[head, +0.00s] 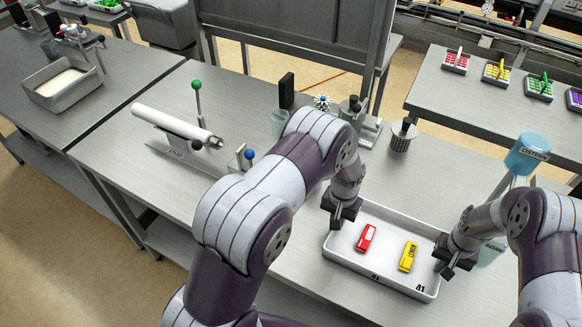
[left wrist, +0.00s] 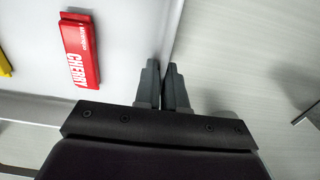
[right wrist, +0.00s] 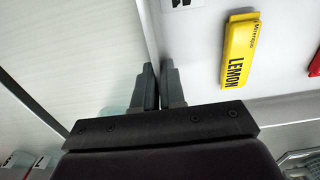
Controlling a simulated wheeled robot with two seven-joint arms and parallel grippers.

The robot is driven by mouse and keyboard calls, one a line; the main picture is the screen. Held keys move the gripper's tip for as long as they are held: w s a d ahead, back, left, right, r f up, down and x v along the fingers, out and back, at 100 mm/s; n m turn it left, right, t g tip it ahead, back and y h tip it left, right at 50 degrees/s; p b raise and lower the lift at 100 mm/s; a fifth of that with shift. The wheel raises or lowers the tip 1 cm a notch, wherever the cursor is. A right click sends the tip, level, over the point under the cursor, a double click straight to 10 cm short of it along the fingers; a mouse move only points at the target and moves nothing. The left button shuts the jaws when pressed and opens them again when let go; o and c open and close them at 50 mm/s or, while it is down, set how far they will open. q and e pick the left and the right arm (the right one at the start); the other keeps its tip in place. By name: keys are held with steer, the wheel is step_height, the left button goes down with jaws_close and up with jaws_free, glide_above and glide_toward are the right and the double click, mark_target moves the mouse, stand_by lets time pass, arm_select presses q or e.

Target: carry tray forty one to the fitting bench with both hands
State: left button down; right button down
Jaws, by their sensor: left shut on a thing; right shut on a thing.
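Tray forty one (head: 375,281) is a white, shallow tray marked 41 on its near wall, at the lower right of the head view. A red cartridge labelled CHERRY (head: 366,238) and a yellow one labelled LEMON (head: 408,257) lie in it. My left gripper (head: 336,222) is shut on the tray's left wall; the left wrist view shows its fingers (left wrist: 167,85) on either side of the rim. My right gripper (head: 448,270) is shut on the tray's right wall, as its fingers (right wrist: 160,87) show in the right wrist view. I cannot tell whether the tray touches the bench.
A blue-topped dispenser (head: 527,154) stands just right of the tray. A perforated metal cup (head: 402,136) and a clamp stand (head: 352,110) are behind it. A white cylinder on a stand (head: 172,124) lies further left. Another bench (head: 480,97) holds small coloured trays at the back right.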

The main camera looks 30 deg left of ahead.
arm_select(q)
steer(key=c, duration=1.3)
jaws_free()
steer(key=shift+p, duration=0.45)
arm_select(e)
steer(key=c, duration=1.3)
jaws_free()
arm_select(q)
steer(key=shift+o, duration=0.5)
steer(key=shift+f, duration=0.1)
arm_select(e)
steer(key=shift+o, duration=0.5)
steer(key=shift+f, duration=0.1)
arm_select(q)
step_height(320, 180, up, 12)
arm_select(e)
step_height(320, 180, up, 12)
